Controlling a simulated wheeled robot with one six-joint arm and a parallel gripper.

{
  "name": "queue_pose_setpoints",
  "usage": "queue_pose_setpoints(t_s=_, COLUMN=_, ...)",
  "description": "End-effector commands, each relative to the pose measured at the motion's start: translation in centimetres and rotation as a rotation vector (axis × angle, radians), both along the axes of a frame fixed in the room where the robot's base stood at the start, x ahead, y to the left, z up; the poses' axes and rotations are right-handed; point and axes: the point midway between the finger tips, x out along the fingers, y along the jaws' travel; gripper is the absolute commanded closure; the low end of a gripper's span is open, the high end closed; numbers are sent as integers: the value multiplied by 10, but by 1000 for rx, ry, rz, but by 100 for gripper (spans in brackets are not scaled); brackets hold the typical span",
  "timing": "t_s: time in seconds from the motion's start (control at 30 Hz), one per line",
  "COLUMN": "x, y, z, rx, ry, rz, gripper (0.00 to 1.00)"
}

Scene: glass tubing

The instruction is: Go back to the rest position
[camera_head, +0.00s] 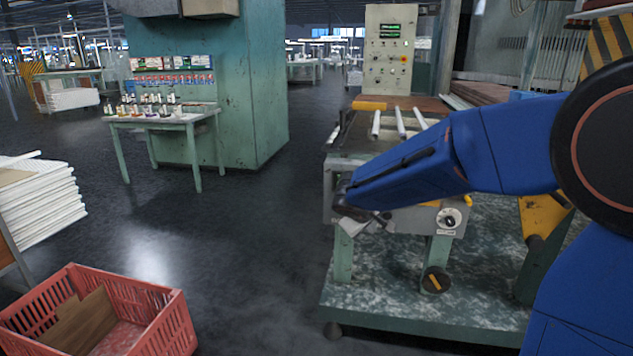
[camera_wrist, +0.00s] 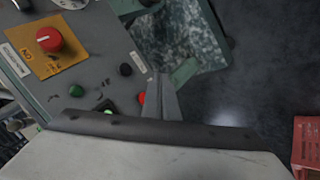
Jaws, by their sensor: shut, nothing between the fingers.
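My gripper (camera_head: 366,222) is at the front left corner of the grey machine (camera_head: 400,216) in the head view, pointing down and left. In the wrist view the fingers of my gripper (camera_wrist: 161,88) are together with nothing between them. They appear over the machine's control panel (camera_wrist: 95,50), near a red button (camera_wrist: 141,98). Whether they touch the panel cannot be told. White glass tubes (camera_head: 400,122) lie on the machine bed behind my arm. My arm hides part of the machine.
A red crate (camera_head: 180,318) with a brown cardboard piece (camera_head: 78,325) stands on the floor at lower left. White tubing is stacked (camera_head: 42,202) at the left edge. A small green table (camera_head: 165,120) stands farther back. The dark floor between is clear.

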Motion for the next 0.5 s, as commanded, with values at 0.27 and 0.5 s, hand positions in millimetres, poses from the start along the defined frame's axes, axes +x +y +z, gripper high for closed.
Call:
queue_pose_setpoints(t_s=0.27, x=-89, y=-52, z=28, rx=103, ry=33, rz=-138, gripper=100)
queue_pose_setpoints(t_s=0.5, x=-170, y=-77, z=36, rx=212, ry=69, rz=-231, gripper=100)
